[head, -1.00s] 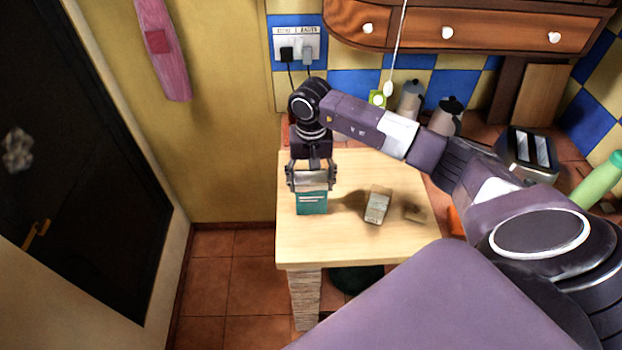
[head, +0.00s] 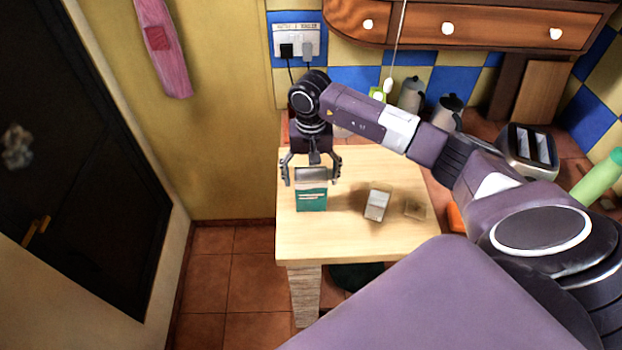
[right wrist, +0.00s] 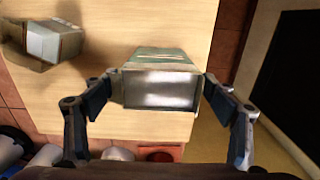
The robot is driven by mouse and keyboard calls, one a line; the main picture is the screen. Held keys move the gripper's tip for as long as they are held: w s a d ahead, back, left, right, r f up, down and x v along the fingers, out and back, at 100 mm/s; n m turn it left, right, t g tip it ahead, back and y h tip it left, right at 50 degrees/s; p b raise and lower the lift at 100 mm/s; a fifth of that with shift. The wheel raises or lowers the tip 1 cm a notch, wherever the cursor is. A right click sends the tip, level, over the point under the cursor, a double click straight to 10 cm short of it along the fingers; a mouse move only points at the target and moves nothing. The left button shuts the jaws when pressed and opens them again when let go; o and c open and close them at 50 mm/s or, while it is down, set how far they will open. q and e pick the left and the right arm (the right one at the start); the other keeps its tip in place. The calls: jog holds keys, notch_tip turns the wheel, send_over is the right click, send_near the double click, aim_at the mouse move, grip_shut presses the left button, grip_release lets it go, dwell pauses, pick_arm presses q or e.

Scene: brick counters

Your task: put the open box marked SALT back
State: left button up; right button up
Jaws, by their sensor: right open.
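A teal box (head: 311,199) with an open top stands upright on the wooden counter near its left edge. Its label is too small to read. In the right wrist view the open top of the teal box (right wrist: 160,90) faces the camera, with a pale inside. My right gripper (head: 312,178) is above it, open, with one finger on each side of its top. A smaller grey-white box (head: 377,205) stands to the right on the counter; it also shows in the right wrist view (right wrist: 52,42). I cannot read its marking. My left gripper is not in view.
The wooden counter (head: 340,245) is clear in front of the boxes. A toaster (head: 530,150), grey pots (head: 411,95) and a green bottle (head: 600,177) stand on the tiled counter behind and right.

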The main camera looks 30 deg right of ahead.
notch_tip(320, 180, up, 10)
jog(key=b, duration=0.4)
jog(key=shift+f, duration=0.15)
jog(key=shift+r, duration=0.75)
